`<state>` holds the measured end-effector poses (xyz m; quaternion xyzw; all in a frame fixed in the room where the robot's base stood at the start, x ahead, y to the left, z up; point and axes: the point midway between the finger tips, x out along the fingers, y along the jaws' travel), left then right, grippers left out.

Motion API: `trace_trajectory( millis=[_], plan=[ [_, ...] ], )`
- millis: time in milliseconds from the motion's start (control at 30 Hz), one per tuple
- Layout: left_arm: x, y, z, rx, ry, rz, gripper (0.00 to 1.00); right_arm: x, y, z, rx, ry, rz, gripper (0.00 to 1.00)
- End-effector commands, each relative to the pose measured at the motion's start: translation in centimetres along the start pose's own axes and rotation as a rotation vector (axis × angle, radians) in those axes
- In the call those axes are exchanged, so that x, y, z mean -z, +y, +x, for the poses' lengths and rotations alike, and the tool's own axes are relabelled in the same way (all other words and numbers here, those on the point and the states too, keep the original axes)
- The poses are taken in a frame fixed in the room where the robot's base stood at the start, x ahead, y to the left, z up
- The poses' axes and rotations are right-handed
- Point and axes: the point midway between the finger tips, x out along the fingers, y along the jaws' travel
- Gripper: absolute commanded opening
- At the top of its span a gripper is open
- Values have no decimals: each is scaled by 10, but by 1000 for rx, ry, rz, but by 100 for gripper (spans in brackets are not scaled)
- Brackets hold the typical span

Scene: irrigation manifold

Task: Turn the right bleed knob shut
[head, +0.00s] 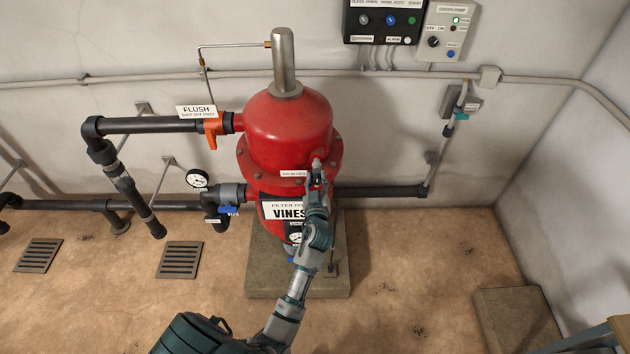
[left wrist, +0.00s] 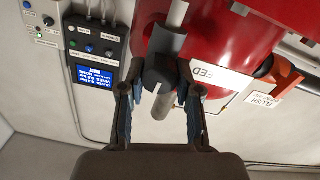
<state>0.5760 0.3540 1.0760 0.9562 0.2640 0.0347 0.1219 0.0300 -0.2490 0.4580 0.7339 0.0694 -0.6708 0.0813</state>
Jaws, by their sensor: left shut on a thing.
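The red filter vessel (head: 290,125) stands upright on a plinth and carries a small white bleed label (head: 293,173). My left gripper (head: 317,176) reaches up from below to the front right of the vessel, beside this label. In the left wrist view my left gripper (left wrist: 160,92) has its two fingers on either side of a dark bleed knob (left wrist: 160,70) with a pale line on it, and is shut on it. A grey stub (left wrist: 162,105) shows between the fingers. In the head view the gripper largely hides the knob. My right gripper is not in view.
An orange flush valve handle (head: 211,133) and a blue valve handle (head: 229,210) sit on pipes left of the vessel. A dark control box (head: 383,22) hangs on the wall above. A black pipe (head: 380,192) runs right behind my gripper. The floor at right is mostly clear.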

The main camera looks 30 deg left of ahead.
Motion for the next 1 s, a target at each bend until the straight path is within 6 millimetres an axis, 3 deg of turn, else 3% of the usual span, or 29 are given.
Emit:
trace_trajectory(
  millis=[67,167,367,400,500,800,1000],
  plan=[
    [-2,-4,1,7,6,-52,0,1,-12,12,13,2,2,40],
    [-1,-5,2,9,5,-84,0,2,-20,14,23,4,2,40],
    [0,-4,1,8,2,-82,0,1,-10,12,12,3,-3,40],
    [0,-4,1,8,2,-82,40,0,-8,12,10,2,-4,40],
    [0,-4,1,8,1,-82,59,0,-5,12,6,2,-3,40],
    [0,-5,-2,10,2,-81,59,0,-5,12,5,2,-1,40],
    [-2,-5,-30,11,-1,-84,59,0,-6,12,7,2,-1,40]
  ],
)
